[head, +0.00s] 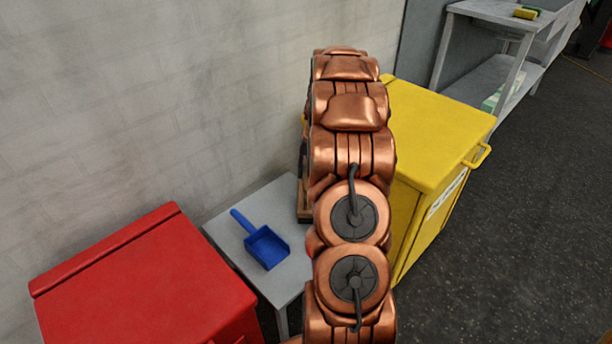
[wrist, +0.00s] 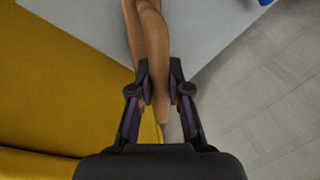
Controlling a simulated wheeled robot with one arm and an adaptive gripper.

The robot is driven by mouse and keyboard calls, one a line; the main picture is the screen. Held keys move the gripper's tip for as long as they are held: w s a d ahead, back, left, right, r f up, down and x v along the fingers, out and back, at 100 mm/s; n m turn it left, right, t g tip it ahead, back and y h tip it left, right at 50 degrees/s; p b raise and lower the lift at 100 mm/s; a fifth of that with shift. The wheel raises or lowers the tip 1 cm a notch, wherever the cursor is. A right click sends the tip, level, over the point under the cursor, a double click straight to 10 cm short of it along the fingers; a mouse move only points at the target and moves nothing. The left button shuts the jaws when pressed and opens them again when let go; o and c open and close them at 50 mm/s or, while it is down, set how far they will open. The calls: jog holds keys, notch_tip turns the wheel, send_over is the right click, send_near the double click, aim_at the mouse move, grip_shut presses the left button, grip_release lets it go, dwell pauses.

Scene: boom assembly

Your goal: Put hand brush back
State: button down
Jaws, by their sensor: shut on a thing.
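The hand brush (wrist: 153,45) shows in the wrist view as a brown wooden piece running from the top edge down between the fingers of my gripper (wrist: 160,92). The gripper is shut on it. The brush's far end is cut off by the top edge, and I cannot see its bristles. In the head view my gripper is hidden behind my copper-coloured arm. A narrow brown and dark thing (head: 304,212) shows at the arm's left edge, over the grey table (head: 228,240); I cannot tell whether it is the brush.
A blue dustpan (head: 266,247) lies on the grey table. A red cabinet (head: 140,290) stands at left and a yellow cabinet (head: 440,135) at right of the table. A pale wall is behind. A shelf bench (head: 500,12) stands at the back right. Dark floor is clear at right.

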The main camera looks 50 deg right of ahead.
jog(key=shift+f, duration=0.95)
jog(key=c, duration=1.1)
grip_release()
